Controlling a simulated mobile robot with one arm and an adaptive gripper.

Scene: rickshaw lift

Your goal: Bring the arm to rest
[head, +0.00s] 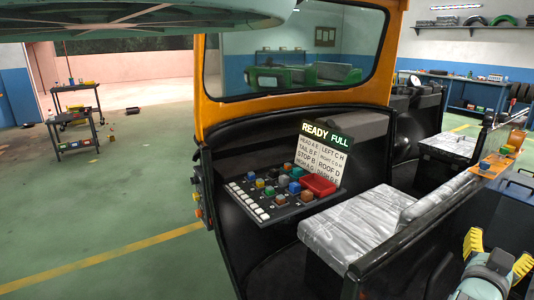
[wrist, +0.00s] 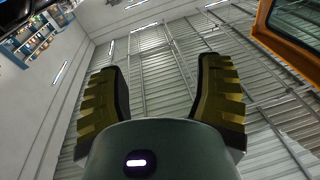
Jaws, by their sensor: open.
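My gripper (head: 497,253) shows at the bottom right of the head view, beside the rickshaw's rear side. Its two yellow ridged fingers are spread apart. In the wrist view my gripper (wrist: 163,95) is open, with nothing between the fingers, and points up toward the metal roof. The orange and black rickshaw (head: 232,112) fills the middle of the head view. The frames show no contact between my gripper and anything.
A tool cart (head: 75,145) stands at left. The green floor (head: 120,215) there is mostly clear.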

